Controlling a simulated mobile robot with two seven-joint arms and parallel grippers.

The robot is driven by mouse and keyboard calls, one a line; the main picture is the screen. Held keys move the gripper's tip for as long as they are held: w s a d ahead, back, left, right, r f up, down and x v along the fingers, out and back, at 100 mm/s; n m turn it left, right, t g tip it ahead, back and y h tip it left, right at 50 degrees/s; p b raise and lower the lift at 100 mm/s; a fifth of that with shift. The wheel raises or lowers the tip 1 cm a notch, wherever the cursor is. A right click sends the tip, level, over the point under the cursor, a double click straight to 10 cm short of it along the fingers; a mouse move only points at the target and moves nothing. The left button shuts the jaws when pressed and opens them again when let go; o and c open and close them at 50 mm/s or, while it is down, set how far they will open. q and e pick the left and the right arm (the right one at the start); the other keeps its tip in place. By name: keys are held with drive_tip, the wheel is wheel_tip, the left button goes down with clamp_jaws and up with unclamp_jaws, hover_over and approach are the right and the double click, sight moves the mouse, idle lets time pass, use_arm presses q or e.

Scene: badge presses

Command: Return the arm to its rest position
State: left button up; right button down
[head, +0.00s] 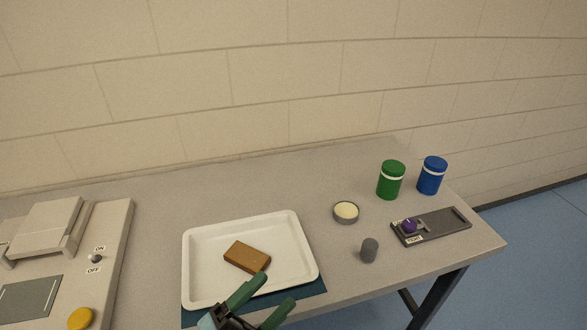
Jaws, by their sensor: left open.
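My left gripper (266,300) comes in at the bottom of the head view, with its two green fingers apart. It is open and empty, over the front edge of the white tray (197,264). A brown block (246,256) lies in the tray, just beyond the fingertips, and I see a gap between it and the fingers' grip. The rest of the left arm is cut off by the bottom edge. My right gripper is not in view.
A press with an on/off switch (97,258) and yellow button (80,318) stands left. Right of the tray are a round cream-topped dish (346,211), grey cylinder (369,249), green jar (391,180), blue jar (432,175) and grey slider plate (450,226). A wall stands behind.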

use_arm(q)
drive_tip(key=a+f+n+t+y, duration=0.3)
drive_tip(key=a+f+n+y, duration=0.4)
drive_tip(key=f+n+y, duration=0.3)
drive_tip(key=s+a+f+n+g+y, duration=0.2)
drive_tip(key=s+a+f+n+g, duration=0.2)
drive_tip(key=s+f+n, duration=0.2)
drive_tip(key=s+a+f+n+g+y, duration=0.3)
drive_tip(key=s+a+f+n+g, duration=0.1)
drive_tip(key=s+f, duration=0.7)
drive_tip(key=shift+s+a+f+n+g+p, duration=0.3)
drive_tip(key=shift+s+a+n, duration=0.2)
drive_tip(key=shift+n, duration=0.7)
